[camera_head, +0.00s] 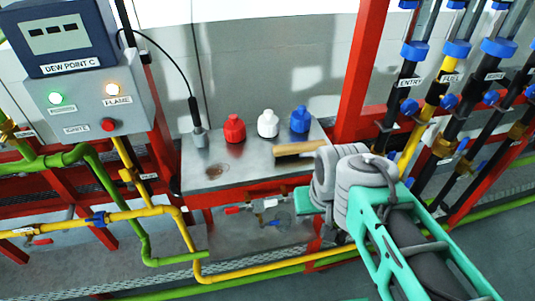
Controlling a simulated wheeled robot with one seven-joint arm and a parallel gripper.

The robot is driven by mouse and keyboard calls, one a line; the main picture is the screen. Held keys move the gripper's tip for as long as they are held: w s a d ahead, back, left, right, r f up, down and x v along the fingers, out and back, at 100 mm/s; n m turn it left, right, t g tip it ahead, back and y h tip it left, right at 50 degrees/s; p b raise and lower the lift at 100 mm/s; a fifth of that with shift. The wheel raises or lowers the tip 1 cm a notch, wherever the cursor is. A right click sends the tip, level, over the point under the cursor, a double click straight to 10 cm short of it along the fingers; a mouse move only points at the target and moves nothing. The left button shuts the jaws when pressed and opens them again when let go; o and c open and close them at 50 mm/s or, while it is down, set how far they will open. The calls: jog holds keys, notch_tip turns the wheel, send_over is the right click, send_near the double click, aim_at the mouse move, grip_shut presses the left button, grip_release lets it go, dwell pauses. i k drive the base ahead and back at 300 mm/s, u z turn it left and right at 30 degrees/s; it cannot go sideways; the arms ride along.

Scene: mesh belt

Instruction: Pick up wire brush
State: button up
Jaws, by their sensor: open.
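Red (234,130), white (268,124) and blue (300,120) bottles stand along the shelf's back. A probe (199,136) on a cable stands at left. A red post (360,75) and several vertical pipes rise at right. The shelf's front left is clear except for a brown stain.

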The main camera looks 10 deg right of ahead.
aim_at(285, 152)
jog(key=u, duration=3.6)
jog(key=k, duration=0.65)
jog(key=z, duration=1.3)
jog(key=i, duration=0.5)
jog(key=u, duration=0.05)
